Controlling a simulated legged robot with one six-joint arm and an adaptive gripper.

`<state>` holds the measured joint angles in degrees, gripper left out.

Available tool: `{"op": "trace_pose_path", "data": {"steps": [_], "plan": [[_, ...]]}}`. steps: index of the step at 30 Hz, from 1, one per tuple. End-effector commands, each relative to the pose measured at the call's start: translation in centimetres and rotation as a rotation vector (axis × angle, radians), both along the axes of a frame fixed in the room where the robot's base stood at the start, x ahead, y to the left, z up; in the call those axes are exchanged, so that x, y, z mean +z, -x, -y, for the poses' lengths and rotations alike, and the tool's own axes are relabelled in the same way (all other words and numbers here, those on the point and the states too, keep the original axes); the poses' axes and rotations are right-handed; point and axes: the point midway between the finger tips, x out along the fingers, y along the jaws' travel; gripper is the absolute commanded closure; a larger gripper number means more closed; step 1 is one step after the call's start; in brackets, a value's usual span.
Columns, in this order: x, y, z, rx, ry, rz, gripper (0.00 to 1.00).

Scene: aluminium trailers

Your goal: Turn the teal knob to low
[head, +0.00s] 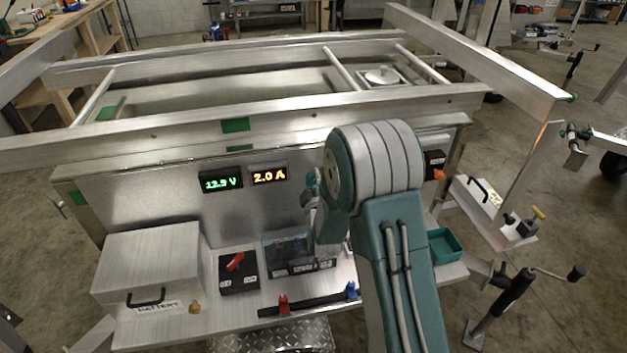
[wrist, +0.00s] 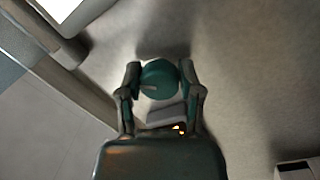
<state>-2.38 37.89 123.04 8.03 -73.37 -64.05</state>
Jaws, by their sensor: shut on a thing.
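The teal knob (wrist: 158,80) is round and sits on a grey metal panel in the wrist view, with a short pale mark near its lower left edge. My gripper (wrist: 160,74) has one finger on each side of the knob and is shut on it. In the head view my gripper (head: 312,190) is partly seen beside the arm, close to the upright panel (head: 150,190). My arm hides the knob there. I cannot read any low or high label around the knob.
A green display (head: 221,183) reads 12.9 V and an amber display (head: 269,176) reads 2.0 A. Below stand a battery box (head: 150,265), a red switch (head: 236,262) and a clear-covered box (head: 287,248). A green tray (head: 446,245) is at the right. Metal rails cross above.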

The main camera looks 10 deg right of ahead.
Motion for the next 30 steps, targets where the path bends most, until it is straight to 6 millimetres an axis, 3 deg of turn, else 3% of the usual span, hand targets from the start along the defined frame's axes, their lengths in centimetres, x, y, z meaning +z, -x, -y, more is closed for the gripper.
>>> {"op": "trace_pose_path", "data": {"steps": [15, 30], "plan": [[-0.55, 0.17, -0.15, 0.009, 0.455, -0.015, 1.0], [-0.63, 0.2, -0.18, 0.012, 0.657, -0.017, 1.0]]}}
